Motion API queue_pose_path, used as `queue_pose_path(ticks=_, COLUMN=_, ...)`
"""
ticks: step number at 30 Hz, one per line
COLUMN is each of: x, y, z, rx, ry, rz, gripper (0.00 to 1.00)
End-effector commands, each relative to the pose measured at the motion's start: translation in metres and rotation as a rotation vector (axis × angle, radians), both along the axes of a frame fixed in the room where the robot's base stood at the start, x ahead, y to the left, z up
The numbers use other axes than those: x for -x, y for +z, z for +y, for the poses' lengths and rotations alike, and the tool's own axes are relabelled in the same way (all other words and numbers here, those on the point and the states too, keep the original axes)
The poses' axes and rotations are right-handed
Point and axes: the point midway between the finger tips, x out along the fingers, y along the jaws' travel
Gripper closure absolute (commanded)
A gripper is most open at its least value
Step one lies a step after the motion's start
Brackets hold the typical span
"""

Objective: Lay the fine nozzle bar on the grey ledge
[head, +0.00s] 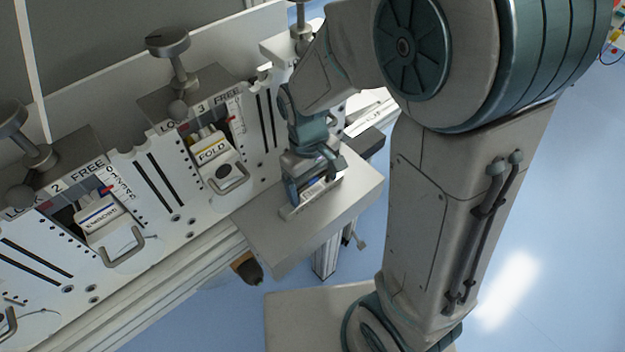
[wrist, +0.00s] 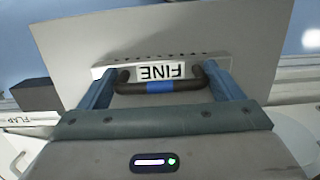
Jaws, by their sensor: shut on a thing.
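The fine nozzle bar (wrist: 112,73) has a white label that reads FINE, upside down in the wrist view, and a dark handle with a blue band. My gripper (wrist: 160,84) is shut on the handle, one finger at each end. In the head view the bar (head: 290,212) is low over the middle of the grey ledge (head: 270,240), roughly along its length. It looks to be on the ledge surface or just above it; I cannot tell which. My gripper (head: 312,183) points down and hides part of the bar.
A white machine panel with slots runs along the left. It holds a bar marked FOLD (head: 213,150) and another labelled bar (head: 100,218), below clamp knobs (head: 168,42). A dark block (head: 367,143) is beside the ledge's far end. The ledge's near end is bare.

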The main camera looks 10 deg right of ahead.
Motion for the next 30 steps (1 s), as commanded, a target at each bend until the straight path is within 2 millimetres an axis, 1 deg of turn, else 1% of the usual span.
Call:
queue_pose_path(ticks=3, x=0.000, y=-0.004, z=0.000, rx=-0.001, ry=0.000, rz=-0.001, gripper=0.49)
queue_pose_path(ticks=4, x=0.000, y=-0.004, z=0.000, rx=0.000, ry=0.000, rz=0.000, gripper=0.07)
queue_pose_path(ticks=5, x=0.000, y=-0.003, z=0.000, rx=0.000, ry=0.000, rz=0.000, gripper=0.00)
queue_pose_path(ticks=12, x=0.000, y=-0.002, z=0.000, rx=0.000, ry=0.000, rz=0.000, gripper=0.00)
queue_pose_path(ticks=16, x=-0.001, y=0.007, z=0.001, rx=-0.001, ry=0.000, rz=-0.004, gripper=0.00)
queue_pose_path(ticks=20, x=-0.004, y=0.030, z=0.002, rx=-0.002, ry=0.000, rz=-0.007, gripper=0.00)
queue_pose_path(ticks=24, x=-0.007, y=0.062, z=0.004, rx=-0.002, ry=0.000, rz=-0.007, gripper=0.00)
queue_pose_path(ticks=27, x=-0.009, y=0.083, z=0.006, rx=-0.002, ry=0.000, rz=-0.005, gripper=0.00)
queue_pose_path(ticks=30, x=-0.011, y=0.099, z=0.007, rx=-0.001, ry=0.001, rz=-0.003, gripper=0.00)
